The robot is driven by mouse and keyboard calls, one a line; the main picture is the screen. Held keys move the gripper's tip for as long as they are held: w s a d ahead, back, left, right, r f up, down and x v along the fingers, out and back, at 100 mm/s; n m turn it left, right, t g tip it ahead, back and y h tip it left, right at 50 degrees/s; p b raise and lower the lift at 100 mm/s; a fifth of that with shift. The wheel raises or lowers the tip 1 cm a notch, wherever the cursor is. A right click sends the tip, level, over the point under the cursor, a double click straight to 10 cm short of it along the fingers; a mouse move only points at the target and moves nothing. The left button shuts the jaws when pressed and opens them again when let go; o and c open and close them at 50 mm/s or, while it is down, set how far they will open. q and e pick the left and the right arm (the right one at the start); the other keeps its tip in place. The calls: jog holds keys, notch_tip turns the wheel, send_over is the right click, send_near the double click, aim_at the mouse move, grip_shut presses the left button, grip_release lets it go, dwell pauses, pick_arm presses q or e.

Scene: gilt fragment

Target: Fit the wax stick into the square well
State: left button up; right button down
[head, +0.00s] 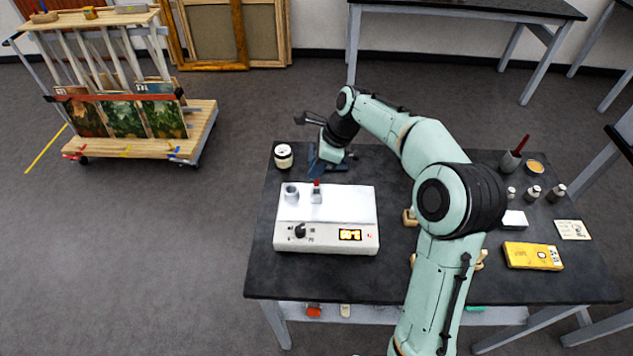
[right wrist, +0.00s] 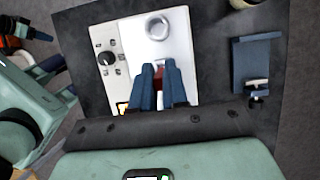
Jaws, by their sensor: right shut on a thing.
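The white heating unit (head: 345,206) stands on the dark table, with a knob and lit display on its front; it also shows in the right wrist view (right wrist: 185,45). A small pale square well (head: 316,197) rises from its top, right of a round cup (head: 291,194). My right gripper (right wrist: 158,68) points down over the unit, its blue fingers shut on the red wax stick (right wrist: 158,75). The stick's red part (head: 317,182) shows just above the well in the head view. Whether its lower end is inside is unclear. The fingers hide the well in the right wrist view.
A white can (head: 283,156) stands behind the unit's left corner. A blue bracket (right wrist: 256,62) lies behind the unit. Small weights (head: 533,192), a yellow box (head: 533,256) and a card (head: 572,230) sit at the table's right.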

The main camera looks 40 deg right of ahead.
aim_at(317, 185)
notch_tip(317, 185, down, 5)
jog(key=shift+s+f+b, duration=0.15)
jog(key=shift+b, duration=0.2)
pick_arm(q)
jog(key=shift+s+f, duration=0.45)
jog(key=shift+f, duration=0.05)
pick_arm(e)
jog(key=shift+f, duration=0.2)
jog(key=c, duration=1.1)
grip_release()
jog(key=shift+c, duration=0.2)
